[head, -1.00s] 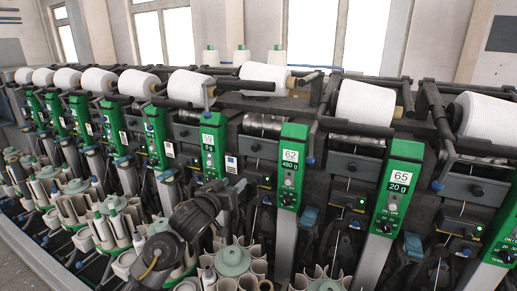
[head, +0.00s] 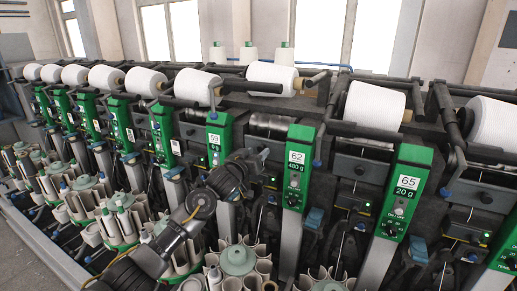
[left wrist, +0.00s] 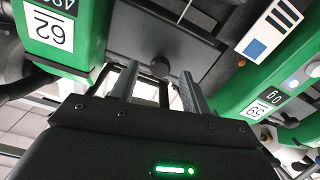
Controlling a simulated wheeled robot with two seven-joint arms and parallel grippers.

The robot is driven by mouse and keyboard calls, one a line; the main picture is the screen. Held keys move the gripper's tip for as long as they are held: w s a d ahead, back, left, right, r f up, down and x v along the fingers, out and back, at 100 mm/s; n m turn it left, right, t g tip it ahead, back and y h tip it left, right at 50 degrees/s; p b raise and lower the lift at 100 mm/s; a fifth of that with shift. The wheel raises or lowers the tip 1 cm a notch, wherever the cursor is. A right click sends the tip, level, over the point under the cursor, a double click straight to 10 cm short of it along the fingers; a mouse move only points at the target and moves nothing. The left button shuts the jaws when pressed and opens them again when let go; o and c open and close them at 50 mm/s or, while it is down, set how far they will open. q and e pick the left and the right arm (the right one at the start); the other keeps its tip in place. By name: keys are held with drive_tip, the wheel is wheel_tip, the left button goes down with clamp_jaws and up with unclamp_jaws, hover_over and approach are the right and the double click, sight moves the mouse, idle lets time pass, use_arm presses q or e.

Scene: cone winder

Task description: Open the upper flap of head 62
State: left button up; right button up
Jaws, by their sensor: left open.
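Head 62 has a green column (head: 297,165) with a white label reading 62 and a display of 480 g. The label also shows upside down in the left wrist view (left wrist: 47,29). A dark flap (left wrist: 195,50) with a round dark knob (left wrist: 160,67) lies between the columns of heads 62 and 59 and looks closed. My left gripper (left wrist: 160,72) is open and points at the flap. The knob appears between its fingertips; I cannot tell if they touch it. In the head view the gripper (head: 262,158) partly hides this area. My right gripper is not in view.
The head 59 column (head: 219,145) stands left and the head 65 column (head: 402,195) right. A white yarn cone (head: 272,73) lies above, behind dark bars. Bobbin magazines (head: 237,262) stand below my left arm. Neighbouring columns leave little sideways room.

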use_arm(q)
drive_tip(key=shift+x, duration=1)
clamp_jaws()
